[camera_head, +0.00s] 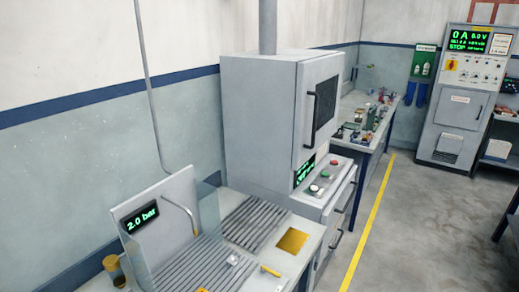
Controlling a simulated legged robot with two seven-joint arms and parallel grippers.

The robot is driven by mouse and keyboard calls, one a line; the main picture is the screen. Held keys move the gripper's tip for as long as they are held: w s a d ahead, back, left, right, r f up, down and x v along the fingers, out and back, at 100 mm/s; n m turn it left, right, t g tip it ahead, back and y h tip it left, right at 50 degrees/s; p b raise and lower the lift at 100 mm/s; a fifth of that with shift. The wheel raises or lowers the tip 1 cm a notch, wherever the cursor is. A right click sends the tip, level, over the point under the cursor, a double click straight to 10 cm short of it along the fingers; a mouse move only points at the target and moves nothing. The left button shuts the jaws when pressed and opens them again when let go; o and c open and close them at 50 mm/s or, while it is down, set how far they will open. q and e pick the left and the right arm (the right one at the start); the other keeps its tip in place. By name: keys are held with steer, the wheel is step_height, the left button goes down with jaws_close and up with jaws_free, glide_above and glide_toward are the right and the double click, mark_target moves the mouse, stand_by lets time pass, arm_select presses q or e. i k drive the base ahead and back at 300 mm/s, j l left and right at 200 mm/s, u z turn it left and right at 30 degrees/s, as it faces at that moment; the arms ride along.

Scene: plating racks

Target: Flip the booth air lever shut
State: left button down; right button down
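The booth (165,215) stands at the lower left, with a grey back panel, a clear side panel and a slatted floor. Its display (142,218) reads 2.0 bar in green. A curved metal nozzle (182,213) comes out of the back panel. A small yellow bar (270,271) lies or is mounted at the booth's front right edge; I cannot tell if it is the air lever. A small pale piece (233,259) is on the slats. Another yellow bit shows at the bottom edge, mostly cut off. Neither of my grippers is in view.
A yellow square (292,240) lies on the bench right of the booth. A tall grey cabinet (262,120) stands behind it, with a button panel (325,178). A cluttered bench (352,110) and control cabinet (462,95) are farther back. The floor right of the yellow line (367,230) is clear.

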mark_target(264, 268)
steer(key=i+l+u, duration=0.35)
steer(key=i+l, duration=0.15)
steer(key=l, duration=0.2)
steer(key=i+l+u, duration=0.15)
steer(key=l, duration=0.25)
steer(key=i+l+u, duration=0.2)
steer(key=l, duration=0.2)
